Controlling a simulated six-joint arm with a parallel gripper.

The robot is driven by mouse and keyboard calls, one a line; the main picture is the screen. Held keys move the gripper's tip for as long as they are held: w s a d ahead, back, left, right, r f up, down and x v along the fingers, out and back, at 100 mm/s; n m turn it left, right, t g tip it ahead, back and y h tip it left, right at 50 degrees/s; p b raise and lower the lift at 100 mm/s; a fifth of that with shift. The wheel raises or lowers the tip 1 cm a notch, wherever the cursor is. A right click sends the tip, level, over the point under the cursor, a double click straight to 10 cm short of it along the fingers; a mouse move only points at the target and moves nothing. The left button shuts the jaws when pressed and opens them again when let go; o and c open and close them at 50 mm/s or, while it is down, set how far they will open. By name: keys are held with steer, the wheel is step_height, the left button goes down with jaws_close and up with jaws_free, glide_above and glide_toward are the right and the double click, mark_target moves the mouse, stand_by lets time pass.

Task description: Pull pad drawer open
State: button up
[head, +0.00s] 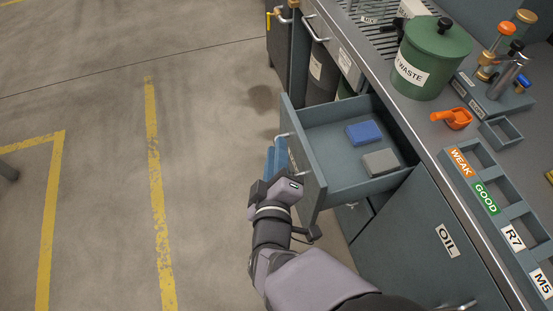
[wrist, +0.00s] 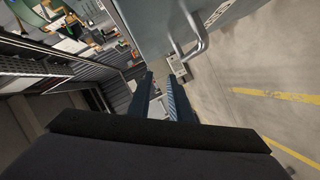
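The pad drawer (head: 334,131) stands pulled out from the bench. It holds a blue pad (head: 364,132) and a grey pad (head: 381,162). Its bar handle (head: 283,136) is on the front panel and is partly hidden by my gripper in the head view. The handle shows whole in the wrist view (wrist: 190,47). My gripper (head: 276,146) is at the outer side of the drawer front, close to the handle. In the wrist view its blue fingers (wrist: 160,80) are apart, with nothing seen between them. The handle lies beyond the fingertips, up and to the right.
A cabinet door marked OIL (head: 440,240) is below the drawer. On the bench are a green waste can (head: 432,62), an orange scoop (head: 452,118) and a labelled sorting tray (head: 503,197). The floor left of the drawer is clear.

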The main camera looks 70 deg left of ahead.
steer(key=shift+r, duration=0.3)
jaws_close()
step_height(320, 180, up, 12)
steer(key=f, duration=0.1)
steer(key=w+a+f+m+g+h+p, duration=0.35)
steer(key=w+g+h, duration=0.2)
steer(key=w, duration=0.25)
steer(key=w+d+r+m+g+h+p, duration=0.4)
steer(key=w+d, duration=0.4)
steer(key=d, duration=0.4)
step_height(320, 180, down, 12)
steer(key=n+g, duration=0.1)
steer(key=shift+a+f+h+b, duration=0.15)
steer(key=shift+a+h+b, duration=0.2)
steer(key=shift+a+b, duration=0.1)
